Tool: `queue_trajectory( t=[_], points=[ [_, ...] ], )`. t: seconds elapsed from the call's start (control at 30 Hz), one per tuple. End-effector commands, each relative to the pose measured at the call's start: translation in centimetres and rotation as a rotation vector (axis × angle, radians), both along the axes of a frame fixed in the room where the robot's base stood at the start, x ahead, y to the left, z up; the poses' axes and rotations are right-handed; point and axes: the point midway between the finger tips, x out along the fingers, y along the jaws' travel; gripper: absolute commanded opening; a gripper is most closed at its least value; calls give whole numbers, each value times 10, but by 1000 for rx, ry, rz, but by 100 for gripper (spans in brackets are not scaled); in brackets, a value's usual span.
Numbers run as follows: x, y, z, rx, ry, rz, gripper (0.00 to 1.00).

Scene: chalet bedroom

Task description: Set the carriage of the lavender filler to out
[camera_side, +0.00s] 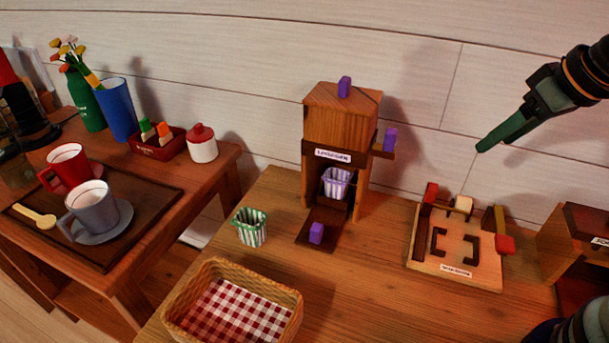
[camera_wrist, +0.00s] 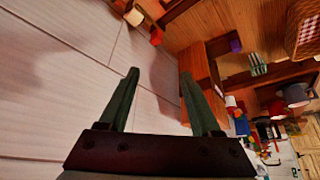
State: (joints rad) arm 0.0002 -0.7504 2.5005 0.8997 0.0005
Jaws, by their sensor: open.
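The lavender filler (camera_side: 342,117) is a wooden tower on the table, with a white label on its front. Purple knobs sit on its top (camera_side: 344,87), at its right side (camera_side: 390,139) and on the low dark carriage plate (camera_side: 325,243) at its front foot; the front knob (camera_side: 316,233) stands upright. A lavender striped cup (camera_side: 337,184) is in the bay below the label. The tower also shows in the wrist view (camera_wrist: 197,68), partly behind a finger. My gripper (camera_side: 480,149) is open and empty, high to the right of the filler; both fingers show in the wrist view (camera_wrist: 160,76).
A green striped cup (camera_side: 250,227) and a checked-cloth basket (camera_side: 233,306) stand left of the filler. A wooden board with brackets and red blocks (camera_side: 472,268) lies to the right. Another wooden box (camera_side: 560,247) is at the right edge. A side table with mugs (camera_side: 88,207) is at left.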

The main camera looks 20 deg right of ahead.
Motion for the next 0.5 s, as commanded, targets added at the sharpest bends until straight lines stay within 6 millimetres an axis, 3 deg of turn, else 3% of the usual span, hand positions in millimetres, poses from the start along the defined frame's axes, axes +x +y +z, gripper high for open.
queue_trajectory(
  t=[0.37,0.5],
  points=[
    [0,0,2,0,-1,1,62],
    [1,0,19,0,-5,1,62]
  ],
)
